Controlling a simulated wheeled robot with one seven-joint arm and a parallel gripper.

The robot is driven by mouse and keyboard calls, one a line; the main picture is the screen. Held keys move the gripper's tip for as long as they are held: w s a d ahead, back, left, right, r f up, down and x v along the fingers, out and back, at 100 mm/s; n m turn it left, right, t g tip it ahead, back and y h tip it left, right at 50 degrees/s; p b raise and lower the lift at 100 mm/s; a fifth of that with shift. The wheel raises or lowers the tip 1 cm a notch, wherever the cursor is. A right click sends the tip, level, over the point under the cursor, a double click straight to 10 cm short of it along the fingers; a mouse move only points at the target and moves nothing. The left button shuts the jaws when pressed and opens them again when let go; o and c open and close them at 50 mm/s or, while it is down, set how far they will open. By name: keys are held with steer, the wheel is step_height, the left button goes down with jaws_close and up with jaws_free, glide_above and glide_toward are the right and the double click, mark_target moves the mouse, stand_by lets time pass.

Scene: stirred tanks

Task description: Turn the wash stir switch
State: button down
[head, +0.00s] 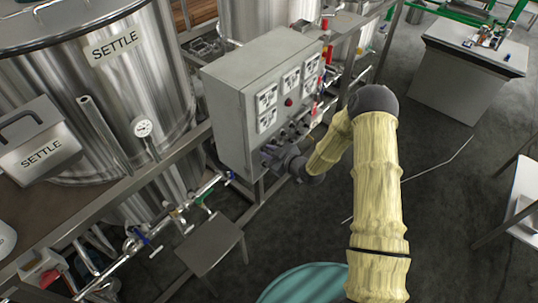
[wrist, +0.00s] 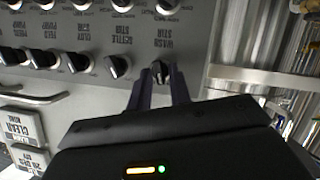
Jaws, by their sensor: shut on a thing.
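The wash stir switch (wrist: 159,67) is a small dark rotary knob on the grey panel, below its upside-down WASH STIR label in the wrist view. My gripper (wrist: 160,78) has one dark finger on each side of this knob and is shut on it. The fingers hide part of the knob's sides. In the head view my gripper (head: 275,157) is at the lower front of the grey control cabinet (head: 228,115); the wash stir switch cannot be made out there.
The settle stir knob (wrist: 118,66) is close beside my fingers, with several similar knobs in the same row. A steel tank marked SETTLE (head: 120,75) stands left of the cabinet. A small grey stand (head: 210,245) is below. Open floor lies to the right.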

steer(key=m+g+y, duration=0.1)
steer(key=m, duration=0.1)
steer(key=m+g+y+b, duration=0.1)
steer(key=m, duration=0.1)
steer(key=m+g+y, duration=0.1)
steer(key=m, duration=0.1)
steer(key=shift+w+d+g, duration=0.3)
steer(key=shift+w, duration=0.05)
steer(key=shift+m, duration=0.3)
stand_by(0.3)
steer(key=c, duration=1.5)
jaws_free()
steer(key=shift+b, duration=0.3)
